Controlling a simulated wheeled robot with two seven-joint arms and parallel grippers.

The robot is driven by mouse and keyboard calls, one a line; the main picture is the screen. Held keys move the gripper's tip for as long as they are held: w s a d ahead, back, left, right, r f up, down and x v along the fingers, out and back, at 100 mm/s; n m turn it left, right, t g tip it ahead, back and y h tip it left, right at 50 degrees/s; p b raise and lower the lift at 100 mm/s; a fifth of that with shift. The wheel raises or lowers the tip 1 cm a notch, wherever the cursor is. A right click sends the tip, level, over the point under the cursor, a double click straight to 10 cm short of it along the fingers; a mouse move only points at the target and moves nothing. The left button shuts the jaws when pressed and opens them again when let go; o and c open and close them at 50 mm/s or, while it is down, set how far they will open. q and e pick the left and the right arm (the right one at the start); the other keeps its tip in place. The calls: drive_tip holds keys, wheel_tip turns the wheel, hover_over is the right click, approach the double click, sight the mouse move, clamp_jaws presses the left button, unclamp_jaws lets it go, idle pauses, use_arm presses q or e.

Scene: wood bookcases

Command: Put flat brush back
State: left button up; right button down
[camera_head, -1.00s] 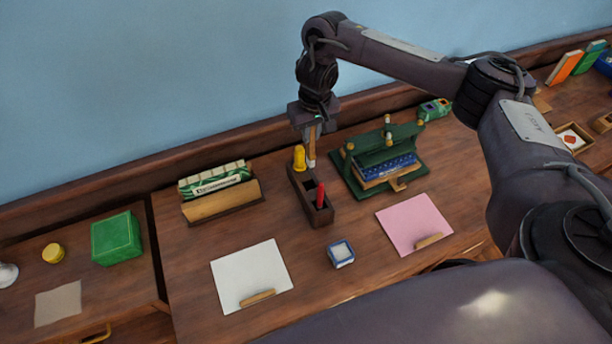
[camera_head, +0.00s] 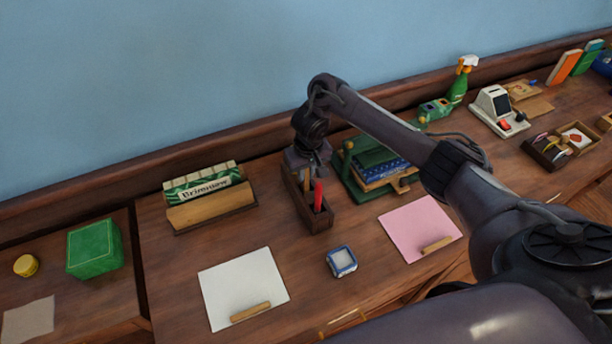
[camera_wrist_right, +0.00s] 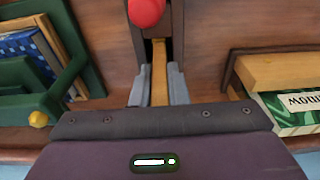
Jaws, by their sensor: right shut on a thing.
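My right gripper (camera_head: 304,178) is low over the dark wooden holder (camera_head: 319,222). In the right wrist view its two fingers (camera_wrist_right: 158,90) are shut on the flat wooden handle of the flat brush (camera_wrist_right: 159,72). The handle runs down into a slot of the holder; the brush's lower end is hidden. A red-topped tool (camera_head: 318,194) stands in the front part of the holder, and its round red end (camera_wrist_right: 146,10) shows in the wrist view. My left gripper is not in view.
A green book press (camera_head: 350,185) stands close right of the holder. A wooden card rack (camera_head: 211,207) stands to the left. White paper (camera_head: 240,285), a blue-rimmed square dish (camera_head: 341,261) and pink paper (camera_head: 415,225) lie in front.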

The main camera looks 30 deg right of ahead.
drive_tip(key=shift+r, duration=0.1)
drive_tip(key=c, duration=1.4)
unclamp_jaws()
drive_tip(key=shift+f, duration=0.2)
drive_tip(key=shift+r, duration=0.15)
wheel_tip(320, 180, up, 12)
drive_tip(key=s+p, duration=0.1)
drive_tip(key=p, duration=0.6)
drive_tip(key=shift+s, duration=0.2)
